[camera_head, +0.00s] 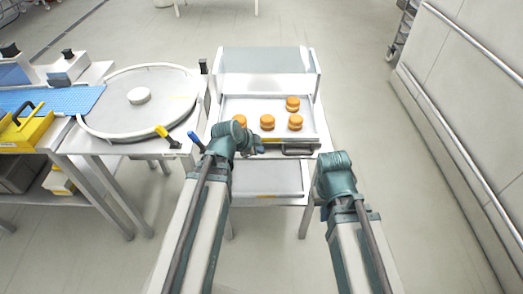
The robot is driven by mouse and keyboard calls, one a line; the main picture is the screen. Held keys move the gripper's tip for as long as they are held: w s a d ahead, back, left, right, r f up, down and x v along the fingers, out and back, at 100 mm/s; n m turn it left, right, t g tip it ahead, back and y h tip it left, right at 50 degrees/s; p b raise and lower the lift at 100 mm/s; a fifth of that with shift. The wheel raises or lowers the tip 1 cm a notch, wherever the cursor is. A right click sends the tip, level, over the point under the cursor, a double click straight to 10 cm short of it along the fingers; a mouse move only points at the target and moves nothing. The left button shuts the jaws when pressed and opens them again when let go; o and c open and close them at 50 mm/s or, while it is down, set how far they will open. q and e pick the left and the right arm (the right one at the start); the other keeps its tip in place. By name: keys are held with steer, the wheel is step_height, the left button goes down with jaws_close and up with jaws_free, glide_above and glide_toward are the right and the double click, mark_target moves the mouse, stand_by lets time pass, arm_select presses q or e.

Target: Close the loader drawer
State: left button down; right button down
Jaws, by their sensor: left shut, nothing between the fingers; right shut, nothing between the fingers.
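The loader (265,82) is a white box with a pale glassy top on a metal stand. Its drawer (243,104) is pulled out toward me and holds several orange filled rounds (267,122). My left arm hides the drawer's front left corner.
On the left, a table carries a round grey turntable (110,112) with a small white disc, a blue mat (52,97) and a yellow tray (24,132). A lower shelf (262,180) sits under the drawer. Floor is free right of the loader, up to a wall with rails.

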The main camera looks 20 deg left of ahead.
mark_target(270, 113)
arm_select(q)
steer(key=b+x, duration=0.7)
steer(key=x, duration=0.2)
steer(key=shift+f, duration=0.25)
steer(key=w, duration=0.3)
steer(key=shift+w+a, duration=0.3)
steer(key=shift+a, duration=0.1)
steer(key=shift+w+a+r, duration=0.1)
steer(key=shift+w, duration=0.15)
steer(key=w+a, duration=0.2)
steer(key=w, duration=0.4)
steer(key=w+a, duration=0.1)
steer(key=w, duration=0.6)
steer(key=w+a, duration=0.2)
steer(key=w, duration=0.4)
steer(key=shift+w+a, duration=0.15)
steer(key=shift+a, duration=0.15)
steer(key=shift+w, duration=0.15)
steer(key=shift+w+a+r, duration=0.1)
